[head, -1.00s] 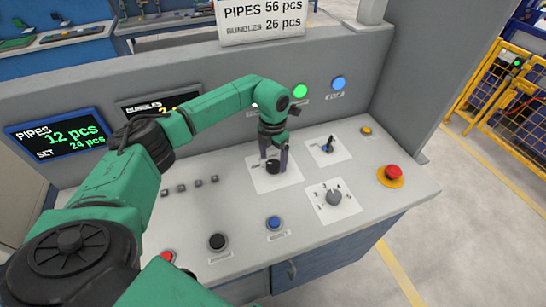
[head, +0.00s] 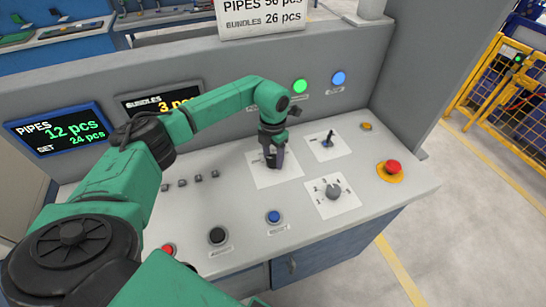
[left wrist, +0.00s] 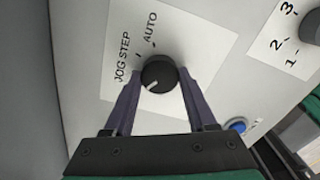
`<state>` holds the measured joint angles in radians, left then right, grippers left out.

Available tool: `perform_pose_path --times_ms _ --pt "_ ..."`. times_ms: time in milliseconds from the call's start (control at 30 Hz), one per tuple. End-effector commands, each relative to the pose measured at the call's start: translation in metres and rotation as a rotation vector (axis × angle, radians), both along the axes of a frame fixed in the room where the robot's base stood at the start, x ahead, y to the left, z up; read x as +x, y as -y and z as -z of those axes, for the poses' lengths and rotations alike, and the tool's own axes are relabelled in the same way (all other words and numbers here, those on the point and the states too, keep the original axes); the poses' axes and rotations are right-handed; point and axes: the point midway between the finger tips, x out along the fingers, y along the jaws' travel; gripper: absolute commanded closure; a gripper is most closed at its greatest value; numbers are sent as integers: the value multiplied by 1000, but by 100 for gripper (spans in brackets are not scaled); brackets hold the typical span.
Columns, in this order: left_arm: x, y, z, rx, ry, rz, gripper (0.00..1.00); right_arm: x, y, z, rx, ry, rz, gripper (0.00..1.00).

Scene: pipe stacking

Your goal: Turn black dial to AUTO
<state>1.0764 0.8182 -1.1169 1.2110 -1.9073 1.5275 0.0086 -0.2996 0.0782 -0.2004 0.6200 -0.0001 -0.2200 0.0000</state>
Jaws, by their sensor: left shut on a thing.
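The black dial (left wrist: 159,74) sits on a white plate (left wrist: 190,35) with the labels JOG STEP and AUTO at its upper left in the left wrist view. The white mark on the dial lies at its lower left, away from the AUTO label. My left gripper (left wrist: 160,82) is shut on the dial, with one dark finger on each side. In the head view my left gripper (head: 274,162) points down at the panel and its fingers hide most of the dial. My right gripper is not in view.
A numbered grey dial (head: 333,191) and a red mushroom button (head: 392,167) are to the right. A blue button (head: 274,217) and a black button (head: 217,236) are nearer the front edge.

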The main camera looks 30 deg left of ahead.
Motion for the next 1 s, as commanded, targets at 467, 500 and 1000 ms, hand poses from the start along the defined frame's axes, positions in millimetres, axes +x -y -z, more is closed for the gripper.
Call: perform_pose_path --times_ms 467,500,1000 --pt "2 -1 1 -1 6 357 99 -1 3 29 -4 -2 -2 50" --pt "2 -1 1 -1 6 395 99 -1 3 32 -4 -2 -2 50" --pt "3 -2 -1 0 8 869 99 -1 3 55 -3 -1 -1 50"
